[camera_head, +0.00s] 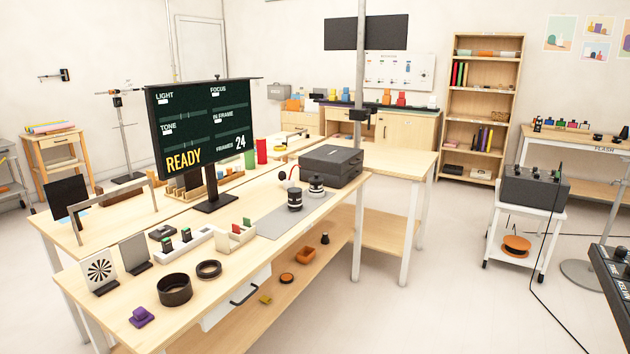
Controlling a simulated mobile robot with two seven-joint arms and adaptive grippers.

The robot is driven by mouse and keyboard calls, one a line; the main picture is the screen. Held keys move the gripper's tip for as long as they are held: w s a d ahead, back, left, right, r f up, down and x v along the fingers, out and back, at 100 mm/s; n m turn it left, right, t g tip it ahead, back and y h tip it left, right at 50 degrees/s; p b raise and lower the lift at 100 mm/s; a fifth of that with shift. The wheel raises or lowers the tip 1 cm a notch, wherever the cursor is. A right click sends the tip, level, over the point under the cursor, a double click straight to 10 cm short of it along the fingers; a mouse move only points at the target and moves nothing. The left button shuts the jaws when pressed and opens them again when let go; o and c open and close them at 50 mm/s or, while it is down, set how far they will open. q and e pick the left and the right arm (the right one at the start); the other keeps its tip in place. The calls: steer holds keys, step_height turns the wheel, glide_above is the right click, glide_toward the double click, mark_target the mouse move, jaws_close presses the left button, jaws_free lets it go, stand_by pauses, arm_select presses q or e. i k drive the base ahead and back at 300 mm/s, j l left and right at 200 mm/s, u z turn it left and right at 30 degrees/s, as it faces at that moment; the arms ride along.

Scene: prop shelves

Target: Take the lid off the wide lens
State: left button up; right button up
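Two short dark cylinders that look like lenses stand upright on a grey mat (272,228) on the long wooden table. The nearer one (295,200) is black with a pale band. The farther one (316,187) is just behind it to the right and seems to have a small knob-like top. I cannot tell which one is the wide lens, and any lid is too small to make out clearly. Neither of my grippers is in view.
A black case (330,166) stands just behind the lenses. A monitor (203,130) stands to their left. A wide black ring (174,290), a thinner ring (208,269) and a purple piece (141,316) lie near the table's front left.

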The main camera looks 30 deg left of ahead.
mark_target(316, 180)
steer(key=i+j+u, duration=0.15)
steer(key=i, duration=0.55)
steer(key=i+j+u, duration=0.2)
steer(key=i, duration=0.5)
steer(key=l, duration=0.1)
